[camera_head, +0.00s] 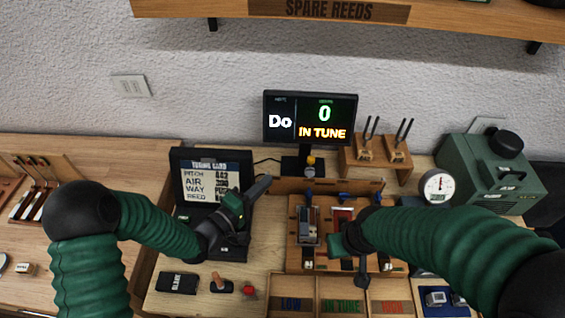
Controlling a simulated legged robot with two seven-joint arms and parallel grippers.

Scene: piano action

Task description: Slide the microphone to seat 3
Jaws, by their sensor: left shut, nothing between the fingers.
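A small upright piece with a yellow top (310,161), which looks like the microphone, stands at the back edge of the wooden fixture (295,262), just below the monitor. Seat numbers are too small to read. My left gripper (262,186) is shut and empty, left of that piece and apart from it, in front of the tuning card stand. My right gripper (361,279) hangs over the right part of the fixture, pointing down. Its fingers look dark and close together, and I cannot tell whether they hold anything. My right arm hides part of the fixture.
The monitor (311,118) reads "Do 0 IN TUNE". The tuning card stand (212,180) is at left, tuning forks on a wooden block (377,150) at back right, and a green machine (488,175) with a round gauge (437,187) at right. Compartments with coloured strips (342,307) lie in front.

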